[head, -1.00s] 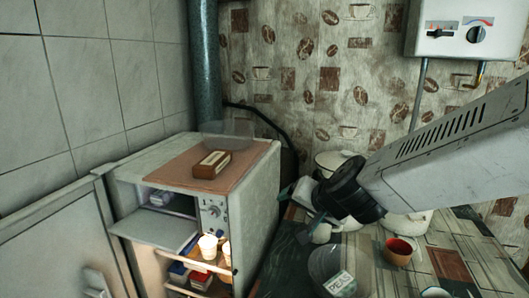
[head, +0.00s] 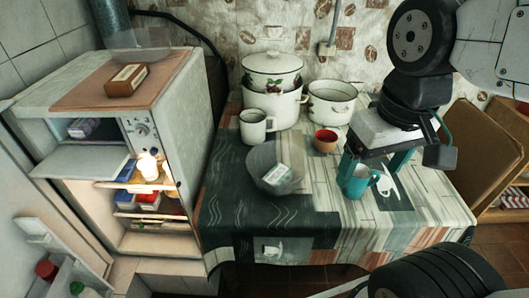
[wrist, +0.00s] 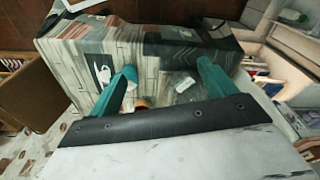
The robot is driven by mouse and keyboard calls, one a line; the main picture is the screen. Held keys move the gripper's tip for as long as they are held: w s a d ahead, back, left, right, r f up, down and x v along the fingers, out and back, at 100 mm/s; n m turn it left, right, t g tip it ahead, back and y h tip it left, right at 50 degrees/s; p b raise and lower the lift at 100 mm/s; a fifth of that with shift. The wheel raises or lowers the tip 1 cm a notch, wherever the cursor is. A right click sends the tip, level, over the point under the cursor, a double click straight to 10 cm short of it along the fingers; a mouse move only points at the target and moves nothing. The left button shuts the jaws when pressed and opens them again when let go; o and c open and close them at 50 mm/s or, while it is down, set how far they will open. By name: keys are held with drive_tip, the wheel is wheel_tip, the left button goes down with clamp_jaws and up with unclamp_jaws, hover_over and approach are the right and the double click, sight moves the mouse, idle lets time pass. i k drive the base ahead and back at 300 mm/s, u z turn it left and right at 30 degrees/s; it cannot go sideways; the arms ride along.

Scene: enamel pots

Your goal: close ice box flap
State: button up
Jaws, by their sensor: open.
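The ice box flap (head: 85,162) is a pale panel at the upper compartment of the small open fridge (head: 182,95) on the left in the head view. It is folded down and sticks out roughly level, leaving the compartment (head: 88,128) open with a small pack inside. My gripper (head: 374,168) is on the right above the table, far from the flap, with its teal fingers pointing down. It is open and empty; the spread fingers also show in the wrist view (wrist: 162,88). In the wrist view I cannot clearly make out the flap.
The fridge door (head: 40,210) stands open at left. A brown box (head: 126,80) lies on the fridge.

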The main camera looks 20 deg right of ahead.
sight(78, 162)
drive_tip(key=u, duration=2.45)
drive_tip(key=i, duration=0.8)
drive_tip(key=z, duration=2.05)
